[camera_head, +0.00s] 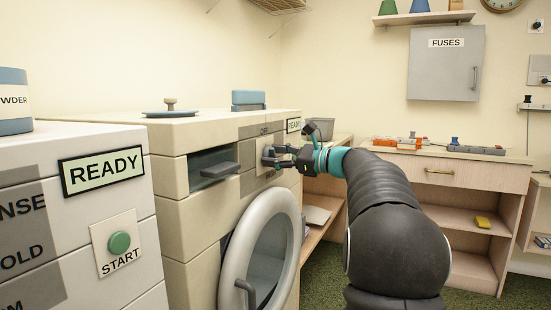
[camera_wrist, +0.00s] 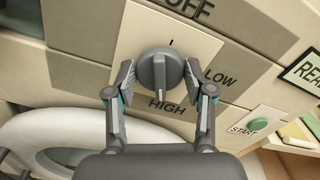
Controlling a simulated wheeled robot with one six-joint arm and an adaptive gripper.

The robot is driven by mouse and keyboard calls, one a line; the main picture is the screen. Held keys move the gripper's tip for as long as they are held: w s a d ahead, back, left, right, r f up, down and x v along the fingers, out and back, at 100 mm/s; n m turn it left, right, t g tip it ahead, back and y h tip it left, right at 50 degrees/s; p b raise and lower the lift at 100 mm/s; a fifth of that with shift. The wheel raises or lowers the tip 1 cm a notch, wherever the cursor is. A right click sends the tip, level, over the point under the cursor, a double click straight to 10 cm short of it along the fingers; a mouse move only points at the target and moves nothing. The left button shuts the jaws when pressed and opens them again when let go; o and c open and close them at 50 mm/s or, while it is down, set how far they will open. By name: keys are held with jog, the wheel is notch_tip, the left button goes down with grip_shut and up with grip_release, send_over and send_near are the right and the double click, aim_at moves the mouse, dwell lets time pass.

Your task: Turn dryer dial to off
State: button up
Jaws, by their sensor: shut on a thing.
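The dryer (camera_head: 185,135) is the cream machine with a round door, in the middle of the head view. Its grey dial (camera_wrist: 160,70) sits on a pale plate in the wrist view, with OFF above, LOW to the right and HIGH below. The dial's raised bar runs roughly up and down, its lower end towards HIGH; I cannot tell for sure which end is the pointer. My gripper (camera_wrist: 160,88) has one finger on each side of the dial and is shut on it. In the head view my gripper (camera_head: 281,157) partly hides the dial.
The round dryer door (camera_head: 286,217) is below the dial, close under my arm. A START button (camera_wrist: 258,124) and a READY sign are to the right in the wrist view. A white washer (camera_head: 145,225) stands at left. A wooden counter (camera_head: 470,168) is behind at right.

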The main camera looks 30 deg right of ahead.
jog(key=n+b, duration=0.2)
jog(key=n, duration=0.2)
jog(key=shift+f, duration=0.15)
jog(key=n+b, duration=0.3)
jog(key=shift+n, duration=0.4)
jog(key=n+b, duration=0.3)
jog(key=n, duration=0.1)
jog(key=shift+f, duration=0.1)
jog(key=n+b, duration=0.2)
jog(key=n, duration=0.2)
jog(key=n+b, duration=0.1)
jog(key=n, duration=0.2)
jog(key=shift+n+b, duration=0.35)
jog(key=shift+n, duration=0.05)
jog(key=n, duration=0.8)
jog(key=shift+n, duration=1.8)
